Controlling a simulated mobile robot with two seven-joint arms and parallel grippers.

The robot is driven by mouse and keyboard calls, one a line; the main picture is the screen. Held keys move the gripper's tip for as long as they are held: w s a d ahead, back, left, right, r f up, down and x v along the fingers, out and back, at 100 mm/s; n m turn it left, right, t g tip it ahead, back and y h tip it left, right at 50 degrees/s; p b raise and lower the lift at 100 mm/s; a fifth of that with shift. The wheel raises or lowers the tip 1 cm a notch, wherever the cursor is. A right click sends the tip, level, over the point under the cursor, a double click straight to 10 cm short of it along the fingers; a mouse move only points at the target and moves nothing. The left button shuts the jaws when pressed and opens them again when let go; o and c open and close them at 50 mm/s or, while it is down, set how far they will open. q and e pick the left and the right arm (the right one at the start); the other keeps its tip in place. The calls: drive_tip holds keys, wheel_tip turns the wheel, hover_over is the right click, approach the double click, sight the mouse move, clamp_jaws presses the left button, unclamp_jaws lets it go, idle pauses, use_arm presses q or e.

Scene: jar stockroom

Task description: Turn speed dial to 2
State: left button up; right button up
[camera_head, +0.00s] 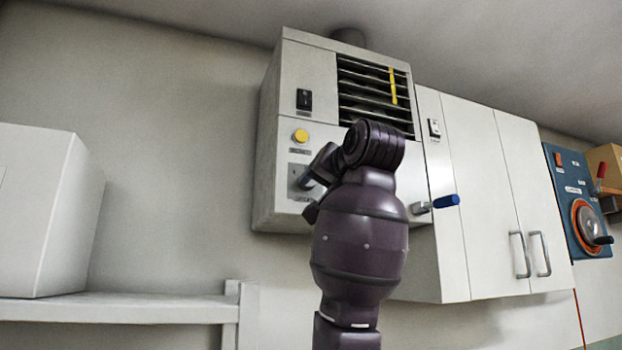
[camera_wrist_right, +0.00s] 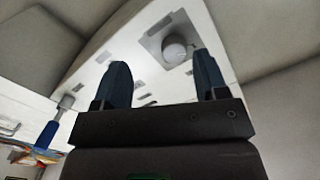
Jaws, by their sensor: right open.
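A light grey wall unit (camera_head: 290,80) hangs on the wall in the head view. A grey square plate (camera_head: 293,174) on its lower front is partly hidden behind my right gripper (camera_head: 309,181). In the right wrist view a round grey dial (camera_wrist_right: 174,50) sits on this plate, beyond my two dark blue fingertips (camera_wrist_right: 162,66). The fingers are apart with nothing between them, and the dial appears nearer the right finger. I see no clear contact. The dial's setting and label are too small to read. My left gripper is in neither view.
The unit also has a black switch (camera_head: 304,99), a yellow button (camera_head: 300,136), a slatted vent (camera_head: 372,95) and a blue-handled lever (camera_head: 446,201). White cabinets (camera_head: 480,190) and a blue panel (camera_head: 570,188) stand to the right. A white box (camera_head: 45,210) sits on a shelf (camera_head: 120,310) at left.

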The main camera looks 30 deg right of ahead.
wheel_tip(320, 180, up, 4)
drive_tip(key=s, duration=0.3)
use_arm(q)
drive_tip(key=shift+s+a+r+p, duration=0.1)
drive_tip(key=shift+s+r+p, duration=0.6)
drive_tip(key=shift+p, duration=1.05)
use_arm(e)
drive_tip(key=x, duration=1.1)
drive_tip(key=shift+r+t, duration=0.3)
drive_tip(key=shift+t, duration=0.1)
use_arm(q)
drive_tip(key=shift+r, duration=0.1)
use_arm(e)
drive_tip(key=shift+w, duration=0.1)
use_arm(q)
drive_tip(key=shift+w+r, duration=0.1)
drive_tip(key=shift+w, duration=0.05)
use_arm(e)
drive_tip(key=shift+m, duration=0.3)
drive_tip(key=c, duration=0.9)
